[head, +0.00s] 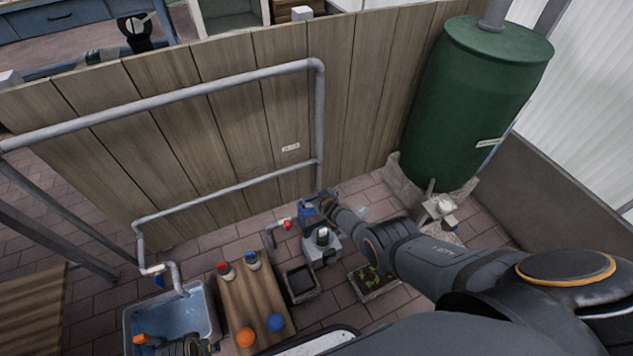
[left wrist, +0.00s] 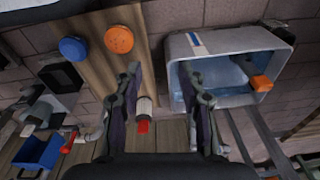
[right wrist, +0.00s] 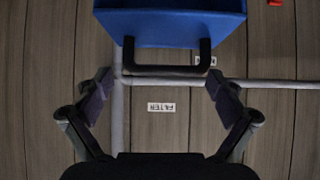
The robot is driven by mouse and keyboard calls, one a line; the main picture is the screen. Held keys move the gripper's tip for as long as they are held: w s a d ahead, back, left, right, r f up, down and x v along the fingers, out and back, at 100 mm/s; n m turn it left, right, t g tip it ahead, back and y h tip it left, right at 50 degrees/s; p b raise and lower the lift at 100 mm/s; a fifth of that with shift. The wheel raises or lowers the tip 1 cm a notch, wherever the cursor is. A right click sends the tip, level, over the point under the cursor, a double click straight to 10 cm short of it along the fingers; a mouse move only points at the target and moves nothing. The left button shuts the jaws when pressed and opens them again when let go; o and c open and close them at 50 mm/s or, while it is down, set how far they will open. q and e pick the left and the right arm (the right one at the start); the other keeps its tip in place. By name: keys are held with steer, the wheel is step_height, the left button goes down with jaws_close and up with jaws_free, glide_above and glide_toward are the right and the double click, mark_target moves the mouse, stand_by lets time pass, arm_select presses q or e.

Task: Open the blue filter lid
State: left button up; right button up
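The blue filter lid (right wrist: 170,25) fills the top middle of the right wrist view. Its black handle (right wrist: 165,71) spans between the fingers of my right gripper (right wrist: 160,78), which is open. The fingers stand apart at either end of the handle, with no visible grip. In the head view the blue filter (head: 307,216) stands by the fence, partly hidden by my right gripper (head: 317,204). The blue filter also shows at the left of the left wrist view (left wrist: 40,148). My left gripper (left wrist: 160,72) is open and empty, above the wooden bench and water tub.
A wooden fence (head: 200,130) with grey pipes stands behind. A green tank (head: 475,100) stands right.

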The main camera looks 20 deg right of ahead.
steer(key=shift+s+r+p, duration=0.1)
steer(key=shift+r+p, duration=0.7)
steer(key=shift+r, duration=0.05)
steer(key=shift+r+p, duration=0.55)
steer(key=shift+p, duration=0.05)
arm_select(q)
steer(key=shift+s+a+f+p, duration=0.65)
steer(key=shift+s+a+f, duration=0.6)
steer(key=shift+s+f, duration=2.15)
arm_select(e)
steer(key=shift+s+r, duration=0.1)
steer(key=shift+r, duration=0.45)
arm_select(q)
steer(key=s+p, duration=0.7)
steer(key=s, duration=0.3)
steer(key=shift+a+r, duration=0.15)
steer(key=shift+r, duration=0.15)
arm_select(e)
step_height(320, 180, up, 7)
steer(key=shift+s, duration=0.3)
